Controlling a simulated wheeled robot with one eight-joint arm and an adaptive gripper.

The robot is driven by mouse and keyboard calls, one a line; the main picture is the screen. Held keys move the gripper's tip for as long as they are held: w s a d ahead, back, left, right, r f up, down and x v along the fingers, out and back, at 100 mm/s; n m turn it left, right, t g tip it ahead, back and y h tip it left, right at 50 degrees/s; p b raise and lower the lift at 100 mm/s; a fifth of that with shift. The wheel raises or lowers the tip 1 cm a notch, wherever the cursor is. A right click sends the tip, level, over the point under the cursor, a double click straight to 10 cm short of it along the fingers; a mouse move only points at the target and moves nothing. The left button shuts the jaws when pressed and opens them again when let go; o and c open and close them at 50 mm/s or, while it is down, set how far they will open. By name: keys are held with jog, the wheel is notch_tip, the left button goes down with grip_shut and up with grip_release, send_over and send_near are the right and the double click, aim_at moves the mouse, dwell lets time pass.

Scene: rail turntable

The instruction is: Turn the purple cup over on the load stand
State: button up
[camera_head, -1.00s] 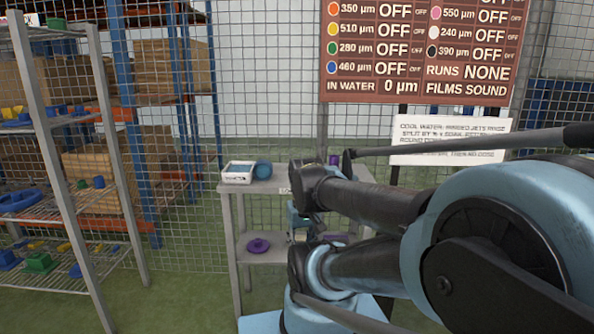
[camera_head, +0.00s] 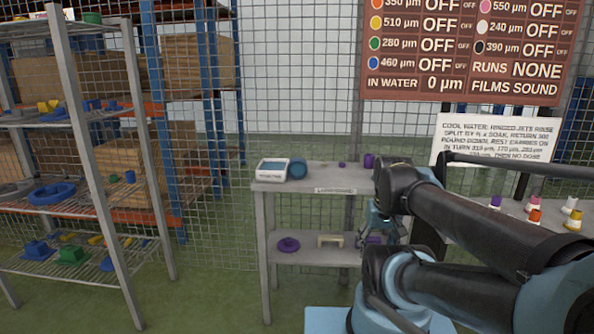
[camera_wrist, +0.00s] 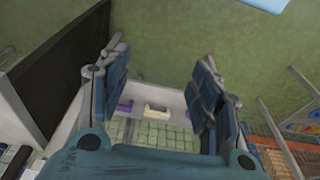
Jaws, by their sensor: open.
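A small upright purple object that looks like the purple cup (camera_head: 369,160) stands at the right of the grey stand's top (camera_head: 318,186). The label on the stand's front edge is too small to read. Which way up the cup is, I cannot tell. My gripper (camera_head: 385,228) hangs in front of the stand's right side, below the top. In the wrist view my gripper (camera_wrist: 162,62) has its fingers wide apart with nothing between them. Beyond them are a beige bridge-shaped piece (camera_wrist: 157,111) and a purple piece (camera_wrist: 124,106).
A white device (camera_head: 282,170) and a blue round object (camera_head: 298,169) sit on the stand's top left. A purple disc (camera_head: 288,244) lies on its lower shelf. A side table (camera_head: 470,238) at right holds several coloured-capped containers. A rack (camera_head: 80,120) stands left.

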jog(key=w+a+r+m+g+y, duration=0.1)
jog(key=w+a+r+m+y, duration=0.3)
jog(key=w+a+r+m, duration=0.45)
jog(key=m+y, duration=1)
jog(key=y, duration=0.2)
send_near(301, 159)
jog(key=d, duration=0.3)
jog(key=shift+w+r+g, duration=0.25)
jog(key=shift+w+g, duration=0.05)
jog(key=shift+w+a, duration=0.1)
jog(key=a, duration=0.4)
jog(key=a+f, duration=0.1)
jog(key=a, duration=0.1)
jog(key=shift+a, duration=0.25)
jog(key=shift+s+a+f, duration=0.1)
jog(key=shift+a+f, duration=0.05)
jog(key=shift+a, duration=0.7)
jog(key=shift+s+a+f, duration=0.1)
jog(key=shift+a+f, duration=0.05)
jog(key=shift+a, duration=0.7)
jog(key=shift+s+a+f, duration=0.1)
jog(key=shift+a+f, duration=0.05)
jog(key=shift+a, duration=0.7)
jog(key=shift+c, duration=0.2)
